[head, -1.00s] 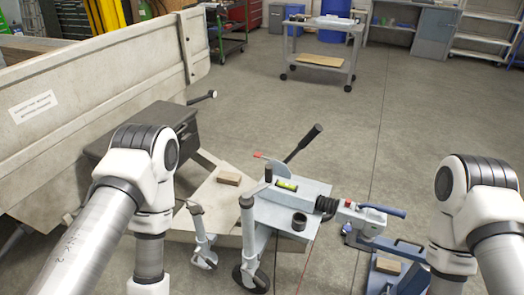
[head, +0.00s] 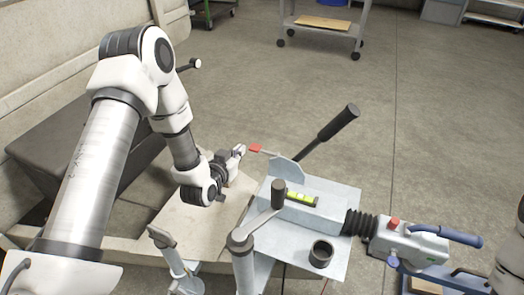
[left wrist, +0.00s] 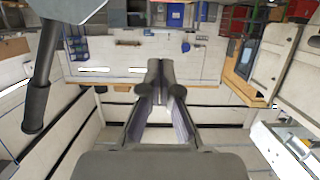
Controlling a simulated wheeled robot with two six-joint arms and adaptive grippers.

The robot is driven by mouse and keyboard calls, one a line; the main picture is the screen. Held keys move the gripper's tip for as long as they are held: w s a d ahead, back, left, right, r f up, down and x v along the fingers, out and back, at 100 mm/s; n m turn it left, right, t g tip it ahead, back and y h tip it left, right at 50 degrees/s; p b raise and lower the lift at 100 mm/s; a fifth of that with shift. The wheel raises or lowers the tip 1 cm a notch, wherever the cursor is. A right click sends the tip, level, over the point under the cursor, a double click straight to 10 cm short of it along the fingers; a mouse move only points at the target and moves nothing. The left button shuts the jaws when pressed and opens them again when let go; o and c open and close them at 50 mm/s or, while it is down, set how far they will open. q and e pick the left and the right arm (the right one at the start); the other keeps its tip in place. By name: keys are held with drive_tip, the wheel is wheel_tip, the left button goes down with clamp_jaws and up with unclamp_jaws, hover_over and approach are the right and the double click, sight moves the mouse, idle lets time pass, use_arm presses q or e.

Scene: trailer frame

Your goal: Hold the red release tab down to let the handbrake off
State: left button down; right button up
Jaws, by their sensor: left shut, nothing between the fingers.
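The red release tab (head: 256,148) sticks out to the left on a thin arm from the handbrake bracket (head: 290,169). The handbrake lever (head: 325,135) rises to the upper right with a black grip, which also shows at the left of the left wrist view (left wrist: 37,105). My left gripper (head: 240,151) is shut and empty, with its tips just left of the tab. A small gap shows between them in the head view; their relative height is hard to judge. The tab is not visible in the left wrist view. My right gripper is out of view.
The grey drawbar plate (head: 335,198) carries a green spirit level (head: 301,199) and a dark ring (head: 321,253). The jockey wheel post (head: 243,250) stands in front. The coupling (head: 410,240) with its blue handle is at right. A dark box (head: 75,150) lies behind my left arm.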

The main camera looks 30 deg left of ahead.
use_arm(q)
drive_tip(key=shift+r, duration=0.15)
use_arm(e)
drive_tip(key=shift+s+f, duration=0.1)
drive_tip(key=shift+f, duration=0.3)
use_arm(q)
drive_tip(key=b, duration=0.2)
hover_over(252, 147)
drive_tip(key=s+d, duration=0.1)
drive_tip(key=s, duration=0.1)
wheel_tip(252, 147, down, 2)
drive_tip(key=f, duration=0.1)
drive_tip(key=f+b, duration=0.1)
drive_tip(key=f, duration=0.2)
drive_tip(key=shift+w, duration=0.2)
drive_tip(key=shift+f, duration=0.25)
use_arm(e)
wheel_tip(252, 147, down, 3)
